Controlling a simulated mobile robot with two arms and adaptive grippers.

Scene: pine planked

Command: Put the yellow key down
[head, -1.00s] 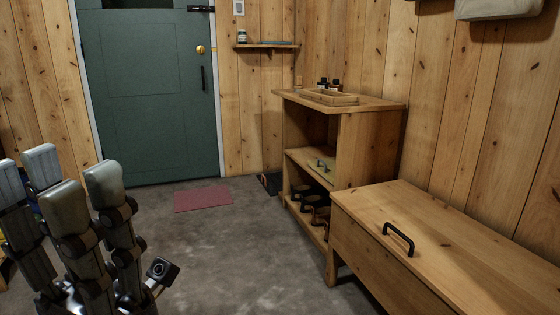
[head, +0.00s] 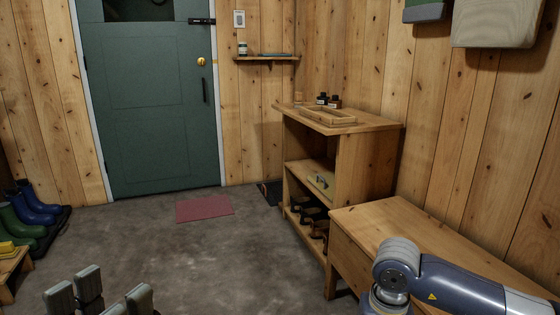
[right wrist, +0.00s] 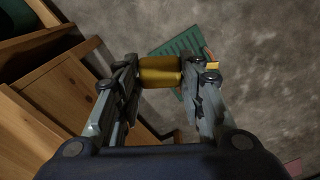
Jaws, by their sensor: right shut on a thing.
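The yellow key shows in the right wrist view as a thick gold-yellow piece (right wrist: 160,72) between the fingers of my right gripper (right wrist: 162,80). The gripper is shut on it; the fingers hide its ends. The key is held up, with grey floor and a ribbed green thing behind it. In the head view only my right arm's bend shows at the lower right; the gripper is out of that picture. My left gripper (head: 100,298) is at the lower left edge of the head view, fingers apart and empty.
A wooden bench (head: 365,218) and a shelf unit (head: 370,150) with a tray (head: 328,116) on top stand at right. Boots (head: 35,205) and a low wooden stool (head: 12,268) are at left. The floor between is clear up to the red mat (head: 204,208) and green door (head: 155,110).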

